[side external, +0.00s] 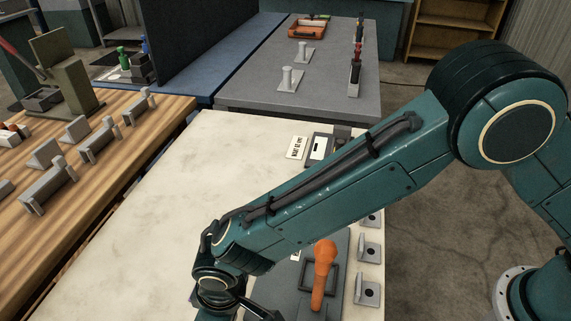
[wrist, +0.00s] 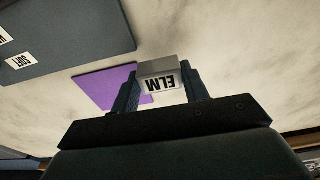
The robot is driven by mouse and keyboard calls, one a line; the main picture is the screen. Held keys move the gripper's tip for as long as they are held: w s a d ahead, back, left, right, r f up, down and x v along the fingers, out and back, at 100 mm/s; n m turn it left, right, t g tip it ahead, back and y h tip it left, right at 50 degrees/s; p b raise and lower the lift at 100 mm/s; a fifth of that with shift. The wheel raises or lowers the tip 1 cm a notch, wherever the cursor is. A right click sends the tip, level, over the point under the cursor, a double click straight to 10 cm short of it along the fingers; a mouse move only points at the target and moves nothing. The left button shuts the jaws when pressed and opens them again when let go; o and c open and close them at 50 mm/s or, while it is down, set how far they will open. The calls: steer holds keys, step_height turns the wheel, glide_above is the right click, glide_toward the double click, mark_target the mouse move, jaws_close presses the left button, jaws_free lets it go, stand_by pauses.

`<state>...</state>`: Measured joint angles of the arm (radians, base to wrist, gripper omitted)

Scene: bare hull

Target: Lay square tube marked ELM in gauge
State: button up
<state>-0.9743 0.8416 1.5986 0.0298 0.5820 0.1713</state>
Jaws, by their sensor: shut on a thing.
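In the wrist view my gripper (wrist: 160,80) is shut on a grey square-ended piece, the square tube (wrist: 158,67). Its white label reads ELM, upside down in this view. The tube sits between the two dark fingers, above a pale tabletop with a purple patch (wrist: 96,88); I cannot tell whether it touches the surface. In the side view my gripper is mostly cut off at the bottom edge, and the tube is not visible there. A dark device with a white window (side external: 319,149) stands at the back of the pale table; I cannot tell whether it is the gauge.
An orange-handled object (side external: 323,268) stands by a dark square frame, with grey brackets (side external: 369,252) to the right. The pale table's left part (side external: 180,190) is clear.

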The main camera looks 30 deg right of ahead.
steer(key=shift+f, duration=1.3)
steer(key=shift+f, duration=0.1)
steer(key=o, duration=1)
steer(key=r, duration=0.8)
steer(key=s+d+r, duration=0.1)
steer(key=r, duration=0.3)
steer(key=shift+r, duration=0.1)
